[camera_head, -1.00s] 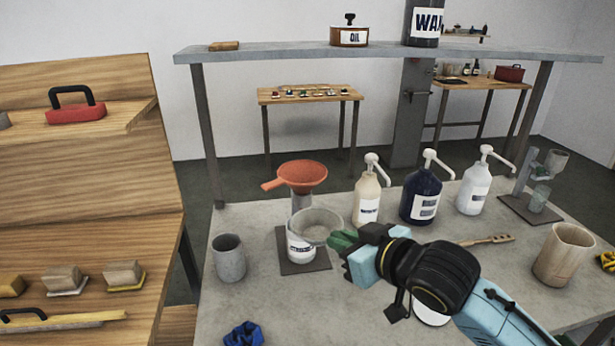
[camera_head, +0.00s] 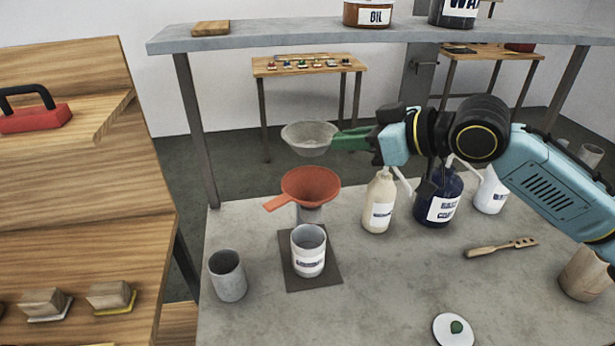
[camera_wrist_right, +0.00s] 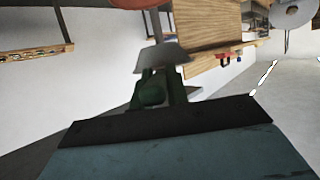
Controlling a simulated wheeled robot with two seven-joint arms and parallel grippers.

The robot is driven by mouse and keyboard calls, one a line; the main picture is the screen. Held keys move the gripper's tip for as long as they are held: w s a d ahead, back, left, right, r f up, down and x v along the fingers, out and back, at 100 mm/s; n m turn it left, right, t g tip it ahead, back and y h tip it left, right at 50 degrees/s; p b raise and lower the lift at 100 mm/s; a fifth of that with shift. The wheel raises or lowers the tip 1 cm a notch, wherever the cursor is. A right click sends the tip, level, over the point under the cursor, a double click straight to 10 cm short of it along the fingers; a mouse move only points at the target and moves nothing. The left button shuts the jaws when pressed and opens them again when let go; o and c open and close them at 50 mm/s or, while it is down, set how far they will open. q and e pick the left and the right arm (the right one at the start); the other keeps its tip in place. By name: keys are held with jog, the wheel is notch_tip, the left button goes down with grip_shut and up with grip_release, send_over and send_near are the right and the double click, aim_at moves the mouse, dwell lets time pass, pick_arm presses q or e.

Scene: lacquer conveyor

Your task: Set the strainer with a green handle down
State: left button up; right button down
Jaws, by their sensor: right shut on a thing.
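The strainer (camera_head: 309,137) has a grey mesh bowl and a green handle (camera_head: 352,139). My right gripper (camera_head: 376,140) is shut on the handle and holds the strainer in the air, above the orange funnel (camera_head: 311,185) in the head view. In the right wrist view the strainer's bowl (camera_wrist_right: 163,57) shows beyond the green handle. Below and in front of the funnel, a white labelled cup (camera_head: 309,252) stands on a dark square mat (camera_head: 324,281), its top open. My left gripper is not in view.
A grey cup (camera_head: 227,276) stands left of the mat. Pump bottles in cream (camera_head: 378,203), dark blue (camera_head: 436,205) and white (camera_head: 491,193) stand behind, partly under my arm. A raised shelf (camera_head: 330,37) spans the back.

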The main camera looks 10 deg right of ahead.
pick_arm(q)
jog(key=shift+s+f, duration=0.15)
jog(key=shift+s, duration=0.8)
pick_arm(e)
notch_tip(320, 180, down, 10)
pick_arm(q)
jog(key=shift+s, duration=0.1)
pick_arm(e)
jog(key=shift+s, duration=0.1)
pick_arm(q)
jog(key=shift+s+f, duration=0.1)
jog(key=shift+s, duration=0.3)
pick_arm(e)
jog(key=shift+f, duration=0.55)
jog(key=shift+s, duration=0.1)
jog(key=c, duration=1.4)
grip_release()
jog(key=shift+f, duration=0.1)
jog(key=shift+o, duration=0.2)
